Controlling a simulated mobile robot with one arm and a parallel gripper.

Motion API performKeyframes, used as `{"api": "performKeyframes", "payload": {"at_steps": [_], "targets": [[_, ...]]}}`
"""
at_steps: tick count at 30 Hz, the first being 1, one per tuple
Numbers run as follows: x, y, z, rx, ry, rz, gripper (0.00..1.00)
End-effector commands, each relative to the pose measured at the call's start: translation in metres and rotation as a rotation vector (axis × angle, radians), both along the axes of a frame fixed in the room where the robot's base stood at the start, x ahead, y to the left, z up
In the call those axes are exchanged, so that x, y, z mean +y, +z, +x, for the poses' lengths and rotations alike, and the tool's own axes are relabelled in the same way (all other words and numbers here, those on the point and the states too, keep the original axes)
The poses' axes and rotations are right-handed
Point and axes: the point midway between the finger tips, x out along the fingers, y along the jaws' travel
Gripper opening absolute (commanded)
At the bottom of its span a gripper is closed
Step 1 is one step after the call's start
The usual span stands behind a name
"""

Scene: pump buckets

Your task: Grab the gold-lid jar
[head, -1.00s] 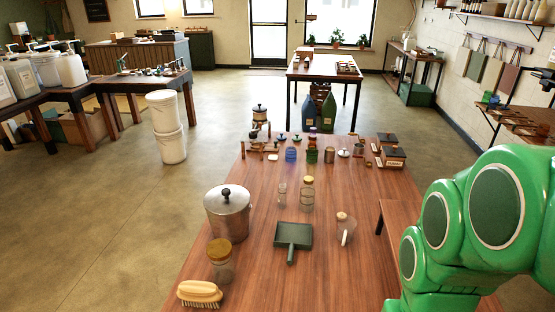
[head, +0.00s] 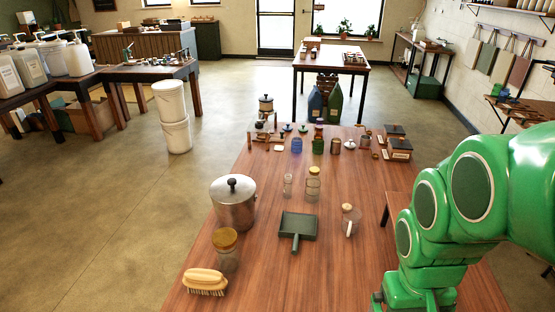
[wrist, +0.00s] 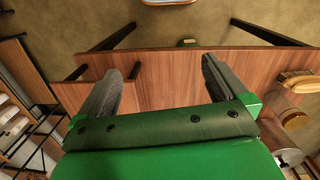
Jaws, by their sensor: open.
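A clear glass jar with a gold lid (head: 226,240) stands upright at the near left of the wooden table, between a metal canister (head: 233,203) and a brush (head: 205,281). A second, smaller glass jar with a similar gold lid (head: 313,171) stands farther back. In the wrist view, the near jar's gold lid (wrist: 279,107) shows at the right edge. My gripper (wrist: 161,68) is open and empty, its fingers apart over the table, and the jar lies outside them to the right. In the head view the fingers are not clearly visible.
Several small jars and boxes crowd the far end. The near-middle tabletop (head: 330,280) is clear.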

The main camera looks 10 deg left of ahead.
Motion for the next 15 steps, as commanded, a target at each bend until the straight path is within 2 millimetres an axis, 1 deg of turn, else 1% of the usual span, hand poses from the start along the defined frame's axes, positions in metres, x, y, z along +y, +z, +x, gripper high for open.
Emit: {"api": "performKeyframes", "payload": {"at_steps": [1,3,8,11,15], "targets": [[-0.001,-0.008,0.014,-0.012,0.035,-0.007,1.0],[-0.001,-0.016,0.036,-0.051,0.088,-0.016,1.0],[0.005,-0.036,0.085,-0.133,0.216,-0.019,1.0],[0.014,-0.05,0.114,-0.183,0.296,-0.008,1.0],[0.032,-0.069,0.151,-0.255,0.41,0.018,1.0]]}}
